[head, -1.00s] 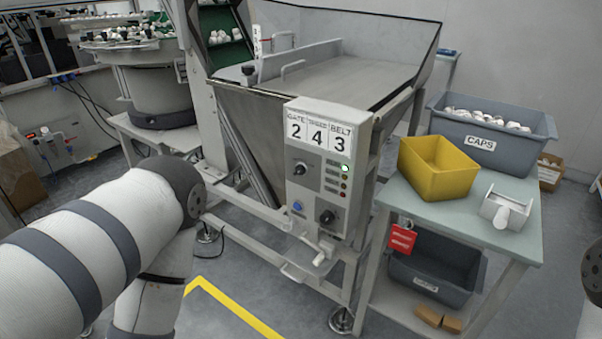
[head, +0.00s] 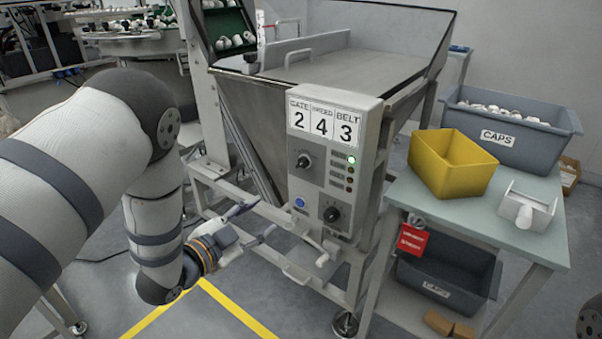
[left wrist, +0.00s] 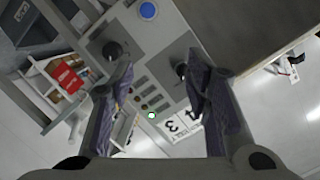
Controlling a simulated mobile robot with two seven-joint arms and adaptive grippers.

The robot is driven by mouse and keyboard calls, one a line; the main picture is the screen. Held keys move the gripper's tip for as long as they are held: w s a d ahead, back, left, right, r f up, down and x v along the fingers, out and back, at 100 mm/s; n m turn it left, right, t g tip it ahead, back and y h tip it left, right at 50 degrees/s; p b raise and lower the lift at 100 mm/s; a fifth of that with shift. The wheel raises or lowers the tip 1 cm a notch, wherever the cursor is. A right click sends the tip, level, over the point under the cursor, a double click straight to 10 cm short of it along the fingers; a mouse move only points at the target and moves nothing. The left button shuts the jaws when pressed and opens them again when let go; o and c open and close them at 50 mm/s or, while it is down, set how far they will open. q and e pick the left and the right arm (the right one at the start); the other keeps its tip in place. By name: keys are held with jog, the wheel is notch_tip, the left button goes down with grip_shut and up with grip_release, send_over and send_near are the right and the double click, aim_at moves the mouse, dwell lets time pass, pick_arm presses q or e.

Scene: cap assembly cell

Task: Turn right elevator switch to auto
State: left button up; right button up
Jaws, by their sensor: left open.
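The grey control panel (head: 318,180) on the front of the hopper carries two black rotary knobs. The upper knob (head: 304,161) sits at the upper left and the lower knob (head: 332,214) at the lower right. Their labels are too small to read, so I cannot tell which is the elevator switch. My left gripper (head: 264,217) is open and empty, left of the panel's lower part and apart from it. In the left wrist view, the lower knob (left wrist: 113,50) shows by the left finger and the upper knob (left wrist: 181,70) by the right finger. My right gripper is out of view.
The green table (head: 480,215) at right holds a yellow bin (head: 452,165) and a grey caps bin (head: 512,128).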

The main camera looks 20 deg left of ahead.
pick_arm(q)
jog(key=m+t+h, duration=0.2)
send_near(300, 165)
jog(key=b+x, duration=0.1)
jog(key=x, duration=0.7)
jog(key=shift+w+d+r+b, duration=0.1)
jog(key=shift+w+d+b, duration=0.2)
jog(key=shift+w, duration=0.25)
jog(key=shift+a, duration=0.1)
grip_shut()
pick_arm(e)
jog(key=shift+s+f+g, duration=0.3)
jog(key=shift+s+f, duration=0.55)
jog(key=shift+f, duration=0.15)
